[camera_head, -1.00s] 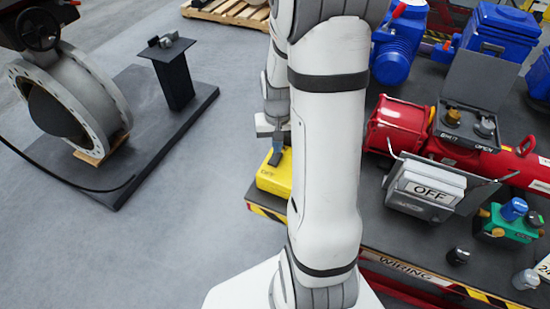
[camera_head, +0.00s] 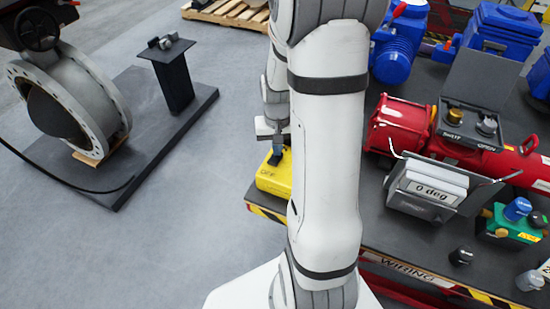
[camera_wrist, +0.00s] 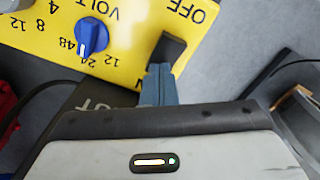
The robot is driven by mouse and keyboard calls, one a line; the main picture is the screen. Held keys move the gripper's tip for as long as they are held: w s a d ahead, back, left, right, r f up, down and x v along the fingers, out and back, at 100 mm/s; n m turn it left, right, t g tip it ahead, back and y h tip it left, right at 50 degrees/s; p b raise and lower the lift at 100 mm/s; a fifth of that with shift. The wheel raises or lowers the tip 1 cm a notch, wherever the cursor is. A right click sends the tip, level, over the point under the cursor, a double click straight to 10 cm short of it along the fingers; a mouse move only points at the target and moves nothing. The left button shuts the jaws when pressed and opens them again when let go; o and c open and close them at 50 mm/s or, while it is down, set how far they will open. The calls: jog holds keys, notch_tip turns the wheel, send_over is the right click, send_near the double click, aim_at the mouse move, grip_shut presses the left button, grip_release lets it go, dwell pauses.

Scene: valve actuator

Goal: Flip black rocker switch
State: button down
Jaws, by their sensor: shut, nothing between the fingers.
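The black rocker switch (camera_wrist: 171,47) sits on the yellow box (camera_wrist: 125,60), between the OFF marking and an ON marking partly hidden by my gripper. My gripper (camera_wrist: 160,70) is shut and empty, its fingertips at the near end of the rocker; they appear to touch it. In the head view the yellow box (camera_head: 268,182) stands at the left edge of the bench, with my gripper (camera_head: 274,160) over it; the rocker is hidden there. The display (camera_head: 431,188) on the grey unit reads "0 deg".
A blue voltage knob (camera_wrist: 92,35) is beside the rocker on the same box. A red actuator (camera_head: 400,125), a green block (camera_head: 510,224) and blue motors (camera_head: 398,50) occupy the bench at right.

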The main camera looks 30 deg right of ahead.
notch_tip(320, 180, up, 7)
jog(key=p, duration=0.5)
dwell(0.3)
jog(key=shift+a, duration=0.1)
dwell(0.4)
jog(key=s+a+r+n+t+b, duration=0.3)
jog(key=s+a+r+n, duration=0.1)
jog(key=s+a+r, duration=0.8)
jog(key=shift+s+r+n, duration=0.3)
jog(key=shift+s+r, duration=0.2)
jog(key=shift+r, duration=0.05)
